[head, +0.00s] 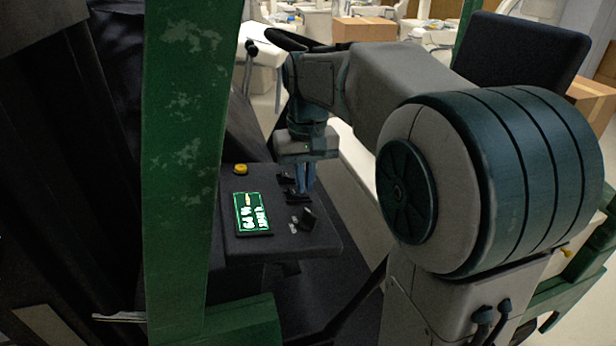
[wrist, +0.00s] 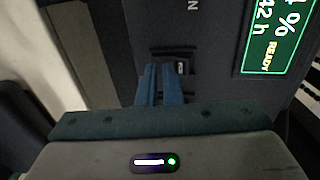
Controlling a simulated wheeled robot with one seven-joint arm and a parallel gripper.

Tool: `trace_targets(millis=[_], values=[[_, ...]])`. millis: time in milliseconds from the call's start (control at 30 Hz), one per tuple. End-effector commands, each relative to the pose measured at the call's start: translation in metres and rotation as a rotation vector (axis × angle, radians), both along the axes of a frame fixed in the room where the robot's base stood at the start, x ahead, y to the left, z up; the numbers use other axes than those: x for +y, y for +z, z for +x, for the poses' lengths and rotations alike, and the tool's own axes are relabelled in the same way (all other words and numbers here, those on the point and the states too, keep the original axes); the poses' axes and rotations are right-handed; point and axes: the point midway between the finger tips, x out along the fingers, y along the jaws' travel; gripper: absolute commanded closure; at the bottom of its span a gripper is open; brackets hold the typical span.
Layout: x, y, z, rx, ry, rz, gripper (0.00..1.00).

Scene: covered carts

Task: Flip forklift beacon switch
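The dark forklift console (head: 285,240) carries a row of small black switches, one above the other in the head view. Which is the beacon switch cannot be read. My gripper (head: 304,190) points down over this row, its blue fingers close against the black switches (head: 290,193).
A lit green display (head: 252,213) sits left of the switches, with a yellow button (head: 240,169) behind it. A small raised black part (head: 308,217) stands near the front of the console. A green post (head: 185,150) rises at left. Cardboard boxes (head: 365,30) stand in the background.

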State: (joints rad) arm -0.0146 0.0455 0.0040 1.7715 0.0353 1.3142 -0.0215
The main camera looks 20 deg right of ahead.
Motion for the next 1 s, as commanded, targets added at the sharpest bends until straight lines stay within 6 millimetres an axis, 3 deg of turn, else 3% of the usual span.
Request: trace_targets(millis=[33, 100, 1000], values=[[0.000, -0.010, -0.003, 0.023, 0.004, -0.008, 1.00], [0.001, -0.010, -0.003, 0.025, 0.006, -0.009, 1.00], [0.031, -0.006, -0.004, 0.028, 0.020, -0.008, 1.00]])
